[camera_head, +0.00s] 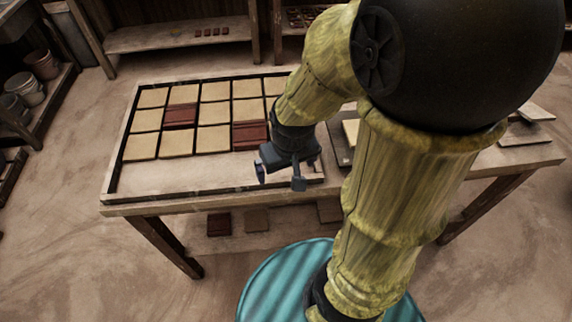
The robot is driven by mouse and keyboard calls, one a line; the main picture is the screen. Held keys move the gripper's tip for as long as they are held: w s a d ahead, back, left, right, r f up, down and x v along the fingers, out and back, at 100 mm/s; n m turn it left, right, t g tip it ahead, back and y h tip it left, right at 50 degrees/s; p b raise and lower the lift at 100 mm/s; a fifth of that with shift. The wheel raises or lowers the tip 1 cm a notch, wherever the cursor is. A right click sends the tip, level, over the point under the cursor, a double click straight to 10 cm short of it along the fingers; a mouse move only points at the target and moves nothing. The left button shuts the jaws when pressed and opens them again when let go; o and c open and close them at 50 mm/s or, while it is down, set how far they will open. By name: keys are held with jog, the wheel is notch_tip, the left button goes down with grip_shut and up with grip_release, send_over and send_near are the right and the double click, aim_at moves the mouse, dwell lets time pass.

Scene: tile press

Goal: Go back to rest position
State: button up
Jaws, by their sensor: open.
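My gripper (279,178) is open with nothing between its fingers. It hangs over the front right part of the tile tray (190,185), near the table's front edge. My yellow-green arm with a large black joint fills the right of the view and hides part of the table. In the tray, cream tiles (214,139) lie in rows with a red tile (180,116) in the middle row and another red tile (250,135) nearer the gripper. The tray's front strip is bare.
The wooden table (150,208) carries flat pieces (525,132) at its right end. Tiles (257,220) lie on the lower shelf. Buckets (30,90) stand on a rack at left, and a wooden shelf (180,38) is behind. The floor left of the table is clear.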

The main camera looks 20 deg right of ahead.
jog(key=shift+a+r+m, duration=0.1)
jog(key=shift+m, duration=0.2)
jog(key=w+p+v, duration=0.3)
jog(key=p+v, duration=1.1)
jog(key=p, duration=0.1)
jog(key=shift+r, duration=0.7)
jog(key=shift+f, duration=0.1)
